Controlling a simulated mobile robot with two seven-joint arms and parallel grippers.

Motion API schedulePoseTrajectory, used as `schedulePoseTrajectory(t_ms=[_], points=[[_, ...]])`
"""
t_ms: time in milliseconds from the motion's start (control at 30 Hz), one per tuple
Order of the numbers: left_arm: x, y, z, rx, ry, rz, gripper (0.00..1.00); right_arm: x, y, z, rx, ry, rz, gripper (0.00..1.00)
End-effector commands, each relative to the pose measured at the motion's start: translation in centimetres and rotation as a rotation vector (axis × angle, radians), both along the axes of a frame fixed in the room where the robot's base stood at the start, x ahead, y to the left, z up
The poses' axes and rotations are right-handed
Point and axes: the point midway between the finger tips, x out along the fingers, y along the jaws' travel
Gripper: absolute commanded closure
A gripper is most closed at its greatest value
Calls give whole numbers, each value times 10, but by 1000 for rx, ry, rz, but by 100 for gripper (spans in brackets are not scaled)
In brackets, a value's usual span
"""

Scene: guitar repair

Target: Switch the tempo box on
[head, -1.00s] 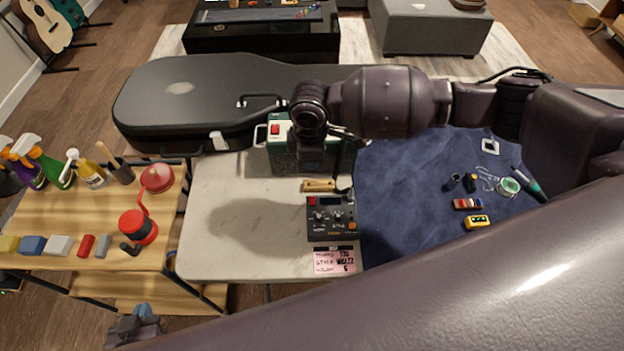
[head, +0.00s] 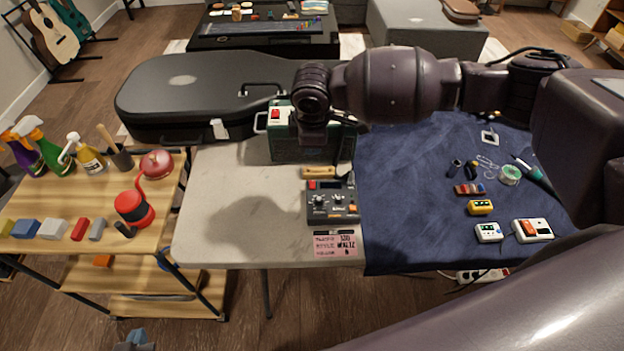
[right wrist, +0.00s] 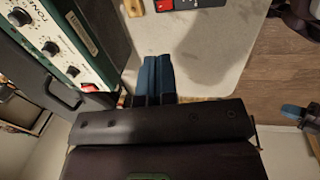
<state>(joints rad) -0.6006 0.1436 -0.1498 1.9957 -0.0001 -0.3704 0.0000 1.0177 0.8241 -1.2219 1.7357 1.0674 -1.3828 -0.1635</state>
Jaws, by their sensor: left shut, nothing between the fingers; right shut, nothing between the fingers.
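The tempo box (head: 331,205) is a dark box with knobs, a small display and a red part at its top left. It sits near the front right of the pale table, and its edge shows at the top of the right wrist view (right wrist: 178,3). My right arm hangs over the green amplifier behind it. My right gripper (right wrist: 158,70) has blue fingers, shut and empty, over the table beside the amplifier; the head view hides its fingers. My left gripper (head: 136,342) is low at the bottom left of the head view, shut and empty, well away from the box.
A green amplifier (head: 285,148) with a red switch stands behind the box. A wooden-handled tool (head: 318,172) lies between them. A pink card (head: 335,246) lies in front. A black guitar case (head: 165,95) is behind; a blue mat (head: 410,200) with small parts is right. The table's left is clear.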

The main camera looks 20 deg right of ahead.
Motion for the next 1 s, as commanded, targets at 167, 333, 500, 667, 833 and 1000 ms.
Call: schedulePoseTrajectory(t_ms=[167,333,500,667,833,1000], points=[[3,-1,1,0,-5,-2,100,0,0,-1,0,1,0,100],[3,-1,-2,0,-2,-2,100,1,0,-10,1,2,0,100],[0,0,-9,0,7,0,100,4,-1,-36,0,4,0,100],[-4,0,-17,-1,17,1,100,9,-3,-65,-1,4,-1,100],[-9,1,-25,-1,29,4,100,13,-4,-94,-1,4,0,100],[-11,1,-30,-1,34,3,100,17,-5,-119,-1,3,0,100]])
